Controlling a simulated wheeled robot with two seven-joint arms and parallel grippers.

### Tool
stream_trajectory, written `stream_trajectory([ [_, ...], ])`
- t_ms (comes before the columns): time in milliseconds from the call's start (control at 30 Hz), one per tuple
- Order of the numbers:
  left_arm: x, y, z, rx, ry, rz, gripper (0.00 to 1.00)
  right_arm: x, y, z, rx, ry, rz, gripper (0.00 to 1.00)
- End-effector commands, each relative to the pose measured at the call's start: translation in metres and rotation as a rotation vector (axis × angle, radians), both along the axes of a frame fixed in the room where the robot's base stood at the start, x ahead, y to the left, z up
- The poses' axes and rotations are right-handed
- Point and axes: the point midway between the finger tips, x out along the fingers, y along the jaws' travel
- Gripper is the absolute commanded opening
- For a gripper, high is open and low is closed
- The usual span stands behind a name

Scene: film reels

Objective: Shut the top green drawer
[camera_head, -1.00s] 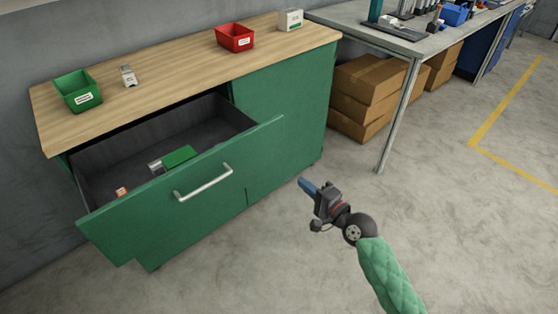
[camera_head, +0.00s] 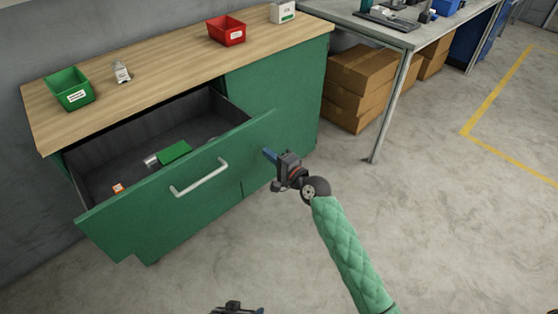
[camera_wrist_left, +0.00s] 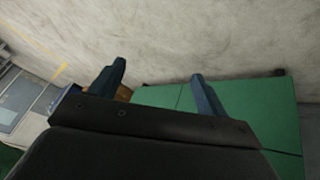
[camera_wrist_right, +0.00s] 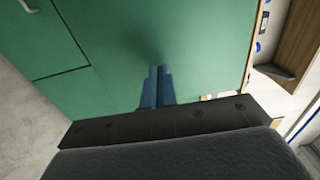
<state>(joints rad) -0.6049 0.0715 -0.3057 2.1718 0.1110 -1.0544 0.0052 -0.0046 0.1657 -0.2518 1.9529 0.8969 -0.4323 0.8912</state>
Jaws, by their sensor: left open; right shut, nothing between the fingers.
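The top green drawer (camera_head: 130,222) is pulled well out of the green cabinet (camera_head: 290,110), its silver bar handle (camera_head: 200,178) facing the front. My right gripper (camera_head: 267,154) is shut and empty, close to the right end of the drawer front; I cannot tell whether it touches. In the right wrist view its closed blue fingers (camera_wrist_right: 158,72) point at a green panel. My left gripper shows only partly at the bottom edge of the head view (camera_head: 238,309). In the left wrist view its fingers (camera_wrist_left: 158,76) are spread and empty, with green cabinet panels beyond.
The drawer holds a green block (camera_head: 174,152), a small grey item and an orange one (camera_head: 118,188). The wooden top carries a green bin (camera_head: 69,90), a red bin (camera_head: 226,30) and small items. Cardboard boxes (camera_head: 355,80) stand right of the cabinet. The floor in front is clear.

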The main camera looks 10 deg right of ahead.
Motion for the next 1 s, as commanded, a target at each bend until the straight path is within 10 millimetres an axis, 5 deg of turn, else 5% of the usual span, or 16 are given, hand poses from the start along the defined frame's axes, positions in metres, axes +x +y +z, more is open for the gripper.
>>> stream_trajectory([
  [667,0.000,0.001,0.007,0.003,0.007,-0.004,0.76,0.012,0.008,0.000,-0.001,-0.001,0.000,0.00],
  [1000,-0.001,0.002,0.023,0.006,0.018,-0.008,0.76,0.057,0.039,0.002,0.000,-0.001,0.001,0.00],
])
